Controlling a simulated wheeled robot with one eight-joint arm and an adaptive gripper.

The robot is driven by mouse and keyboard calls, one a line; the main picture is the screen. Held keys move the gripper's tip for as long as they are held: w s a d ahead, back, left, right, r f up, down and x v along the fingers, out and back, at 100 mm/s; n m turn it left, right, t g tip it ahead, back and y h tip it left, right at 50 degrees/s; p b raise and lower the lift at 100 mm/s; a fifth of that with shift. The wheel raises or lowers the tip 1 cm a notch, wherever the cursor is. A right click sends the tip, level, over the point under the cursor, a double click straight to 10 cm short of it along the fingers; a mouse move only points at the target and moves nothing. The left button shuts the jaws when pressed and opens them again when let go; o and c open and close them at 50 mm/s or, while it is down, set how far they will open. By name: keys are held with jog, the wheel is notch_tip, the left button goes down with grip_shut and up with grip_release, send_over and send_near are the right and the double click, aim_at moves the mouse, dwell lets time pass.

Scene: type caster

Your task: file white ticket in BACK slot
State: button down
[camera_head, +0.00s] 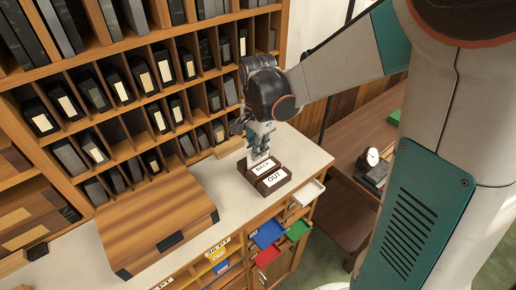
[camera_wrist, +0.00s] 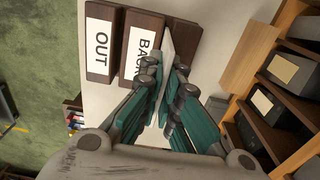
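A dark brown block (camera_head: 247,178) with two white labels, BACK (camera_head: 262,166) and OUT (camera_head: 273,178), stands on the pale counter. In the wrist view the OUT label (camera_wrist: 101,34) is at the left and the BACK label (camera_wrist: 140,45) is beside my fingers. My gripper (camera_head: 258,145) points down over the block's rear part. In the wrist view my gripper (camera_wrist: 166,75) is closed around a thin white ticket (camera_wrist: 167,45), which stands on edge between the fingertips. The ticket lines up with the block just behind the BACK label. I cannot tell whether its lower edge is inside the slot.
Wooden pigeonholes (camera_head: 130,100) with dark boxes fill the wall behind the counter. A large wooden case (camera_head: 160,220) stands on the counter at left. Small coloured drawers (camera_head: 268,235) stand open below.

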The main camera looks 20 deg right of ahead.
jog(key=shift+f, duration=0.25)
jog(key=c, duration=1.7)
grip_release()
jog(key=shift+r+p, duration=1.7)
jog(key=shift+r, duration=1.3)
